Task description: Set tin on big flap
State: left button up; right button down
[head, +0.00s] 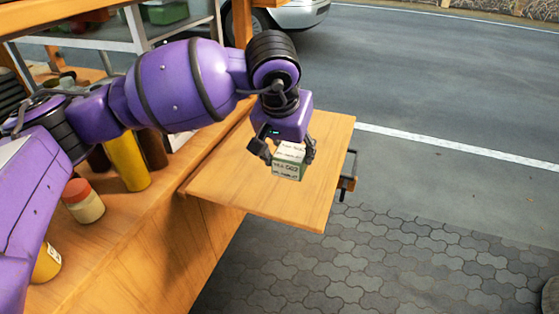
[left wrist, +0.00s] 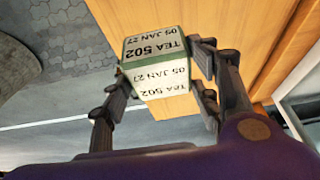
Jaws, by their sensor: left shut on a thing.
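The tin (head: 289,161) is a small green and white box with "TEA 502" printed on it. My left gripper (head: 283,150) is shut on the tin, with fingers on both sides of it. In the head view the tin appears over the wooden flap (head: 230,178), which sticks out from the counter. I cannot tell whether the tin touches the flap. The tin also shows in the left wrist view (left wrist: 157,66), between the fingers (left wrist: 160,90), with the wood behind it. My right gripper is not in view.
A wooden counter (head: 130,240) runs along the left. On it stand a yellow bottle (head: 127,162) and a jar with a red lid (head: 83,201). A dark bracket (head: 348,176) sits at the flap's right edge. Paving and road lie beyond.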

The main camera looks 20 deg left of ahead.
pick_arm(q)
jog(key=w+a+f, duration=0.1)
jog(key=f, duration=0.1)
jog(key=w+a+f, duration=0.3)
jog(key=w+f, duration=0.1)
jog(key=shift+w+a+f, duration=0.15)
jog(key=shift+w+f, duration=0.05)
jog(key=shift+f, duration=0.15)
jog(key=shift+w+f+p, duration=0.15)
jog(key=shift+f+p, duration=0.15)
jog(key=shift+f, duration=1.35)
jog(key=shift+f, duration=0.15)
jog(key=o, duration=1.3)
jog(key=shift+c, duration=0.2)
